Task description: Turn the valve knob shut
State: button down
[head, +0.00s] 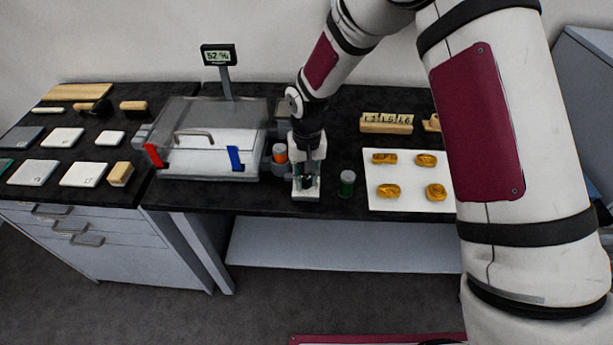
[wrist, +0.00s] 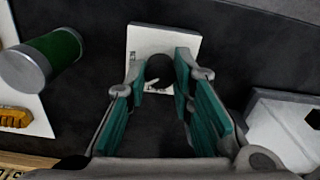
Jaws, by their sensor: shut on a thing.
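The valve knob (wrist: 158,68) is a dark round knob on a small white plate (wrist: 180,36). A small pale mark shows at its lower edge in the wrist view. My gripper (wrist: 163,72) has its teal-padded fingers on either side of the knob, shut on it. In the head view my gripper (head: 306,184) points down at the front part of the black bench, and the knob is hidden there by the fingers. Which way the knob is turned is hard to tell.
A green jar (head: 347,183) stands close right of my gripper, beside a white tray (head: 408,203) of gilt pieces. An orange-banded jar (head: 280,153) and a clear-lidded box (head: 205,163) with red and blue clips stand left. A display (head: 218,56) reads about 52 %.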

aim_at(306, 179)
jog(key=n+b, duration=0.2)
jog(key=n, duration=0.3)
jog(key=shift+n, duration=0.4)
jog(key=n+b, duration=0.1)
jog(key=n, duration=0.4)
jog(key=shift+a, duration=0.1)
jog(key=c, duration=1.4)
grip_release()
jog(key=shift+o, duration=0.2)
notch_tip(306, 179, up, 12)
jog(key=shift+r, duration=0.1)
